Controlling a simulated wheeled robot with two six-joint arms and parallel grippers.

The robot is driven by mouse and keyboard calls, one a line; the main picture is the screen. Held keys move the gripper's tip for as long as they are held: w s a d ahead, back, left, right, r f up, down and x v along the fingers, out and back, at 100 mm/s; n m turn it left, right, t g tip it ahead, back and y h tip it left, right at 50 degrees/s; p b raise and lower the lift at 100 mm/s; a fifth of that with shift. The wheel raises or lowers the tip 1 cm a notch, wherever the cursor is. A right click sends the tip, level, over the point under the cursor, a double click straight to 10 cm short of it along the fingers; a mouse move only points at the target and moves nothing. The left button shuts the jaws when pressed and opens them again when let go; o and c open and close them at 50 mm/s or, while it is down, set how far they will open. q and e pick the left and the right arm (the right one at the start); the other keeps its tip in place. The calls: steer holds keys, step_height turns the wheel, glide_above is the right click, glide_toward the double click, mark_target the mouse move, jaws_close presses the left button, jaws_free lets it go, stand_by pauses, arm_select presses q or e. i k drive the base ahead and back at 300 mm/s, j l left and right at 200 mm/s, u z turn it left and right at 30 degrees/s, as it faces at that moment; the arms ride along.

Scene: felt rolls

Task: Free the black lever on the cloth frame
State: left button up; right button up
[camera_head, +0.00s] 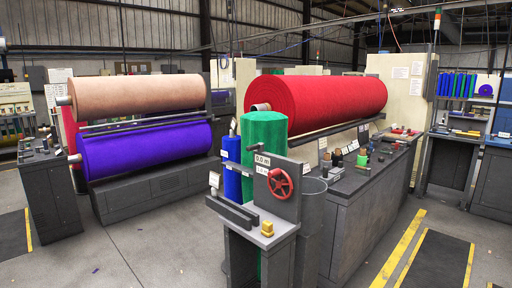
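I cannot make out a black lever with certainty. Large felt rolls lie on frames: a tan roll (138,95) above a purple roll (146,149) at the left, and a red roll (325,102) in the middle. In front of the red roll is a grey stand with a red handwheel (280,183) and a small yellow piece (267,228) on its ledge. A dark bar (232,212) runs along the stand's left side. Neither of my grippers is in view.
A green roll (264,138) and a blue roll (231,166) stand upright by the handwheel stand. A grey bench (345,192) with small tools and spools reaches back to the right.

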mark_target(260, 146)
steer(key=i+l+z, duration=0.15)
steer(key=i, duration=1.3)
